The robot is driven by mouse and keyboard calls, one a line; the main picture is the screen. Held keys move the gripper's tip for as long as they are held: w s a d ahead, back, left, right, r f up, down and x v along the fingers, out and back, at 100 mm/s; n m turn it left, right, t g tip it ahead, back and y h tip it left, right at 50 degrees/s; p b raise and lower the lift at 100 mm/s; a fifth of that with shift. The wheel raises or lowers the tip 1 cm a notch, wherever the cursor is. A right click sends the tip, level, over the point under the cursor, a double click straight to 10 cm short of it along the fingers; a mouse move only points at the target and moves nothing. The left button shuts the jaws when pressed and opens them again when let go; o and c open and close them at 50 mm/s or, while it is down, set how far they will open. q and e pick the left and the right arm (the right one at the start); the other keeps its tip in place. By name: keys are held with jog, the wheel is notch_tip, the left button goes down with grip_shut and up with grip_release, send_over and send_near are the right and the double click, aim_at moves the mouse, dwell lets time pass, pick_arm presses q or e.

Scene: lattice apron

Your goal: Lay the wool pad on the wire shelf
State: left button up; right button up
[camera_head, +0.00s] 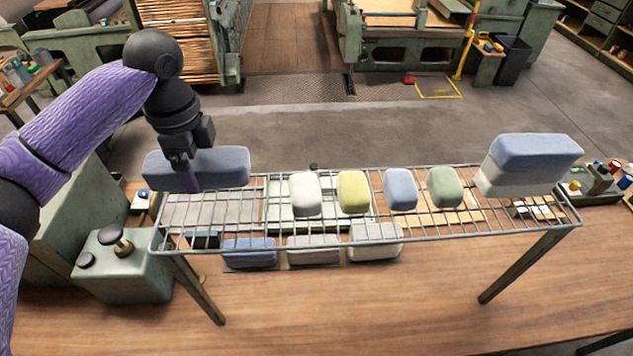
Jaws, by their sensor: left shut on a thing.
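My left gripper (188,172) points down and is shut on a long blue-grey pad (226,166). The held pad is level, at the left end of the wire shelf (420,237), and sticks out past its back left corner. I cannot tell whether its underside touches the wires. A white pad (305,194), a yellow pad (353,192), a blue pad (400,189) and a green pad (445,187) stand in a row on the shelf. My right gripper is out of view.
At the shelf's right end a blue pad (535,151) lies on a pale grey one (520,183). Under the shelf lie a blue pad (249,253), a grey pad (313,250) and a whitish pad (376,243). A green machine block (125,270) with knobs stands left of the shelf.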

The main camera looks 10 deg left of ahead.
aim_at(219, 218)
pick_arm(q)
jog(key=f, duration=0.1)
jog(key=d+f, duration=0.1)
jog(key=s+f, duration=0.1)
jog(key=f, duration=0.1)
jog(key=shift+d+p, duration=0.15)
jog(key=shift+p, duration=0.15)
jog(key=f, duration=0.5)
jog(key=shift+w+a+p, duration=0.2)
jog(key=shift+a+p, duration=0.1)
jog(key=shift+d+f, duration=0.15)
jog(key=shift+f, duration=0.2)
jog(key=o, duration=1)
jog(key=shift+f, duration=0.15)
jog(key=shift+c, duration=0.2)
notch_tip(219, 218, up, 12)
jog(key=shift+r+b, duration=0.2)
jog(key=shift+b, duration=0.6)
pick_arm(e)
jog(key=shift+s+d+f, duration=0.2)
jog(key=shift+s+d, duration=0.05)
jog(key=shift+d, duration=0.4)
